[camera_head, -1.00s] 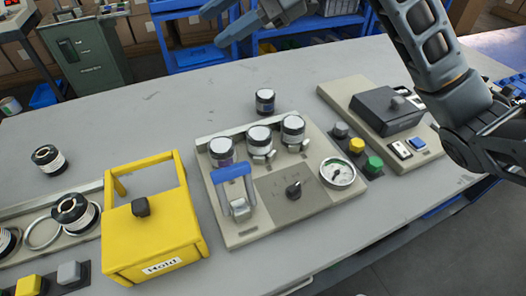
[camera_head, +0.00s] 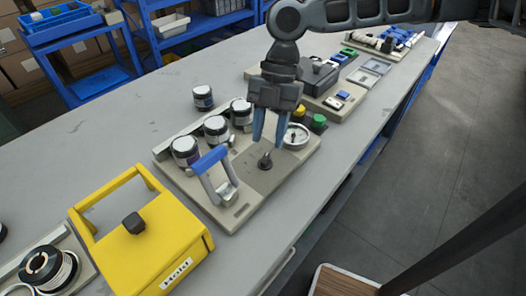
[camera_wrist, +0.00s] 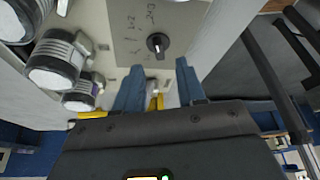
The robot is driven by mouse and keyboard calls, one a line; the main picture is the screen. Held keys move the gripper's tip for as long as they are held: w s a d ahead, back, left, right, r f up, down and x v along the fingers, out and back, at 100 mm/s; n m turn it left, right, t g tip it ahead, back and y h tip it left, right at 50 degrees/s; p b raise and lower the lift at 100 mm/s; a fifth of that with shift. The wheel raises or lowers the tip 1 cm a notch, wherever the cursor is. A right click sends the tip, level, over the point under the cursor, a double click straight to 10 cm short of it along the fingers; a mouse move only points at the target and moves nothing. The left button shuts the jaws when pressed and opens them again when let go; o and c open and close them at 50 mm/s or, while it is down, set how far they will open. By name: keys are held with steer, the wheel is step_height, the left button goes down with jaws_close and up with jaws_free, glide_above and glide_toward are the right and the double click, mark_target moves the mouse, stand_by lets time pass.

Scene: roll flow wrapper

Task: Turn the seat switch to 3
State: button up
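The seat switch appears to be the black rotary knob (camera_head: 265,162) on the grey plate of the beige panel (camera_head: 241,210). In the wrist view the knob (camera_wrist: 157,44) has a pale pointer line; markings lie beside it, too small to read surely. My gripper (camera_head: 269,139) points down just above the knob in the head view. In the wrist view its two blue fingers (camera_wrist: 158,70) are spread apart with nothing between them, and the knob shows beyond the fingertips, apparently untouched.
A blue-handled lever (camera_head: 212,160), white-topped cylinders (camera_head: 215,130) and a round gauge (camera_head: 297,136) crowd the knob on the panel. A yellow box marked Hold (camera_head: 150,245) stands at the near left. Green and yellow buttons (camera_head: 318,122) sit beyond the gauge.

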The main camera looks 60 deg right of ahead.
mark_target(264, 159)
steer(key=shift+x, duration=2.35)
steer(key=shift+w, duration=0.1)
jaws_close()
